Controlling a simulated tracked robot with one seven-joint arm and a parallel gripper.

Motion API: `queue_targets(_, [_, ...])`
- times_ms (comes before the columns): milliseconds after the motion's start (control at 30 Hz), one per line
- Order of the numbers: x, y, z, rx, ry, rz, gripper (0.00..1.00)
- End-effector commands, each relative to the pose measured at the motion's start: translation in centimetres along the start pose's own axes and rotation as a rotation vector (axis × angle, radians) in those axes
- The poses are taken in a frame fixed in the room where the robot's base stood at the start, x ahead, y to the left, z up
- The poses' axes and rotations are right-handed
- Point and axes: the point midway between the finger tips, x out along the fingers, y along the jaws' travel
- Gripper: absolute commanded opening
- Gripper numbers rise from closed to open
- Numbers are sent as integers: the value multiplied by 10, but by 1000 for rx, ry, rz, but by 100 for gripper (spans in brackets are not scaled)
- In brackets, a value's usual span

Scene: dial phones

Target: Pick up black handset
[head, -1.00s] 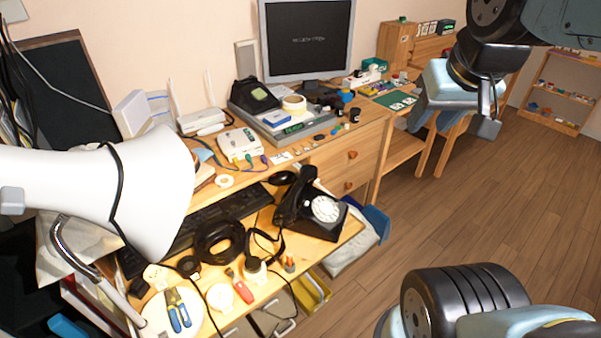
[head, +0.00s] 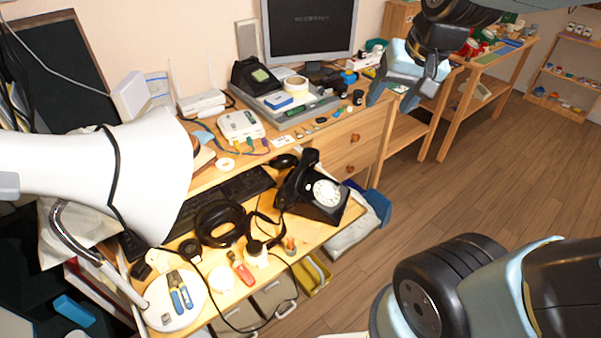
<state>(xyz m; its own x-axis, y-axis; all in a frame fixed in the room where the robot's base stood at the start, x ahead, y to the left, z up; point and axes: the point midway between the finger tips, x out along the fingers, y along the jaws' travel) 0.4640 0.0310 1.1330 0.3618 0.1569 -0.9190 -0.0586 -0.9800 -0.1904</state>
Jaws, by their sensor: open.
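A black dial phone (head: 328,206) with a white dial stands near the right end of the pull-out desk shelf. Its black handset (head: 296,180) lies across the top of the phone, on the side away from the dial. My gripper (head: 392,95) is at the upper right, in the air above and to the right of the phone, well apart from it. Its fingers point down and to the left and nothing shows between them. A black cord runs from near the phone across the shelf.
A large white lamp (head: 90,175) fills the left side. Black headphones (head: 219,222), pliers (head: 179,290) and a red-handled tool (head: 241,268) lie on the shelf. A monitor (head: 309,30) and a grey device (head: 290,105) stand behind. Open floor (head: 460,190) lies to the right.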

Motion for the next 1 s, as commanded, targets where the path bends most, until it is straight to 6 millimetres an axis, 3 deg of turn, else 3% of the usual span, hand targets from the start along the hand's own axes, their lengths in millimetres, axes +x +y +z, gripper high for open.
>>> queue_targets(400, [111, -48, -28, 152, -148, 14, 64])
queue_targets(700, [187, -82, -28, 232, -167, 120, 64])
queue_targets(1000, [247, -114, -23, 272, -82, 245, 64])
